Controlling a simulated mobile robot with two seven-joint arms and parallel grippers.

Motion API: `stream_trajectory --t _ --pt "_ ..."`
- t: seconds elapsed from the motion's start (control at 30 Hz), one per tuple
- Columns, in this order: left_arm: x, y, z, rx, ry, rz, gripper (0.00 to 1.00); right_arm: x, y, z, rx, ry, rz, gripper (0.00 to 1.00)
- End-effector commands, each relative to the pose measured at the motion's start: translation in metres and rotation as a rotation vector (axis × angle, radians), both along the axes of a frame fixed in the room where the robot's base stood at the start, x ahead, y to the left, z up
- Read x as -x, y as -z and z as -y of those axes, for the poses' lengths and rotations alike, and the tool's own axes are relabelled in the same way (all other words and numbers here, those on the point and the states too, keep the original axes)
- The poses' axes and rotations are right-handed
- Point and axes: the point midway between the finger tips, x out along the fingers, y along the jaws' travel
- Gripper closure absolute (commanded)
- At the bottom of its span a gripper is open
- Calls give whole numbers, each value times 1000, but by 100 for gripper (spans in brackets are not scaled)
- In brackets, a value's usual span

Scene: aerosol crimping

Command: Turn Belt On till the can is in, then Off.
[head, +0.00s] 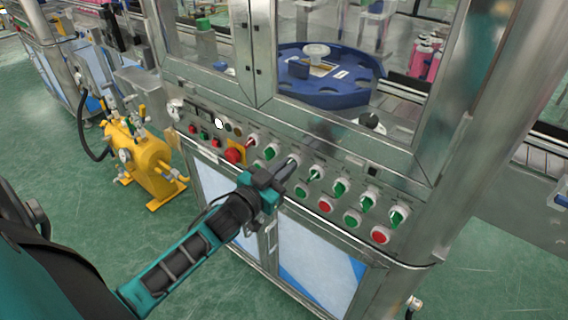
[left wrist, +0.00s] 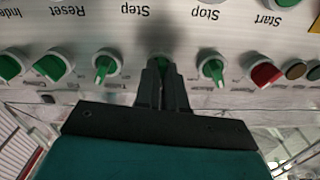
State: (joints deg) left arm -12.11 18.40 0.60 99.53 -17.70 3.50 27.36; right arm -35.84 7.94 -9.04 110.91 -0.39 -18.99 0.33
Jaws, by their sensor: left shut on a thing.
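My left gripper (head: 280,172) is at the sloped control panel (head: 330,160) of the steel machine. In the left wrist view its fingers (left wrist: 162,85) are shut on a green selector knob (left wrist: 161,62), the third from the left in the head view's upper knob row. The fingers hide much of this knob. Its label is too small to read, so I cannot tell whether it is the Belt switch. Behind the window is a blue round star wheel (head: 312,97) with pockets. My right gripper is not in view.
Other knobs flank the held one: a red one (left wrist: 265,75) and green ones (left wrist: 212,68) (left wrist: 105,68). Green and red push buttons (head: 325,204) sit below. A red emergency stop (head: 234,155) is on the left. A yellow tank (head: 143,160) stands on the floor.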

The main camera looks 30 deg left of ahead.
Motion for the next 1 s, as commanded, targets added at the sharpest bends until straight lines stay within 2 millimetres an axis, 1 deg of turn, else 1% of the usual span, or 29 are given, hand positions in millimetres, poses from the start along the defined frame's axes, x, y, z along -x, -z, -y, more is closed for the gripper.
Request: stream_trajectory --t 0.03,0.2,0.5,0.7,1.0 --pt "0 -2 0 -40 0 3 100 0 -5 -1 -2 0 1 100" --pt "0 -2 0 -173 0 16 100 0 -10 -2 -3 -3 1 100" --pt "0 -1 0 -332 -1 28 100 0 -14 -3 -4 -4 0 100" --pt "0 -1 1 -379 1 33 100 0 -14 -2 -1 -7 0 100" --pt "0 -1 1 -396 1 34 100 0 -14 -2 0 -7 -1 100"
